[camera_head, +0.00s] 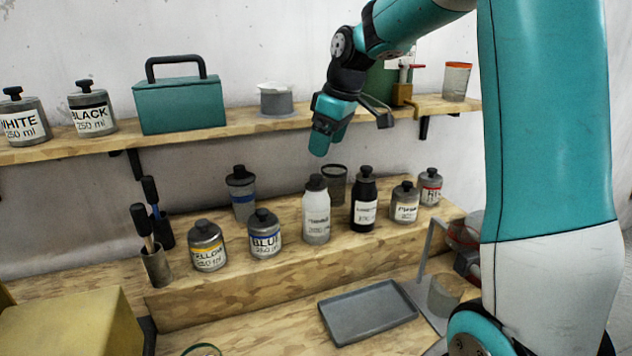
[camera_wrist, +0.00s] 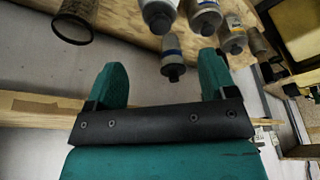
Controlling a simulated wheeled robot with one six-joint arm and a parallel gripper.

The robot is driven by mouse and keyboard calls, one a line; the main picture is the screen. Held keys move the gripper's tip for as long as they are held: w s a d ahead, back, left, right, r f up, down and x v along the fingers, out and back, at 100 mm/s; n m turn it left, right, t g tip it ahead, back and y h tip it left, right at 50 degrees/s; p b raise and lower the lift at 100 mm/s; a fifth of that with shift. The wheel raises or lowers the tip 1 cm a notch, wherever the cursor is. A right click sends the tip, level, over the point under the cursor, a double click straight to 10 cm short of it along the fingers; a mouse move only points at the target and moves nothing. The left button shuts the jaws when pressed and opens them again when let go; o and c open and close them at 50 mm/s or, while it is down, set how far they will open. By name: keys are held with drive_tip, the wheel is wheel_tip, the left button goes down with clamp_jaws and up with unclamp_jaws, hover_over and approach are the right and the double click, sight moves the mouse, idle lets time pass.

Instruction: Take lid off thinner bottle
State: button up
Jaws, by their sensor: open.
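A pale grey-white bottle (camera_head: 316,217) with a black lid (camera_head: 316,182) stands upright on the raised wooden step. A black bottle (camera_head: 364,213) with a black lid stands to its right. Both have white labels too small to read surely, and the pale one looks like the thinner bottle. My gripper (camera_head: 325,140) hangs above and behind the bottles, in front of the wall shelf, touching nothing. In the wrist view its green fingers (camera_wrist: 161,80) are spread and empty. The pale bottle (camera_wrist: 158,8) appears there at the top edge, cut off by the frame.
Yellow (camera_head: 208,250) and blue (camera_head: 265,240) paint cans stand left of the bottles; a blue-banded can (camera_head: 241,196) and dark cup (camera_head: 334,186) stand behind. More cans stand right. The wall shelf (camera_head: 240,128) is close to my gripper. A grey tray (camera_head: 368,312) lies empty in front.

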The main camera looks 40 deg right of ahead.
sight(316, 175)
drive_tip(key=p+x, duration=0.3)
drive_tip(key=x, duration=0.6)
drive_tip(key=shift+f, duration=0.2)
drive_tip(key=c, duration=0.9)
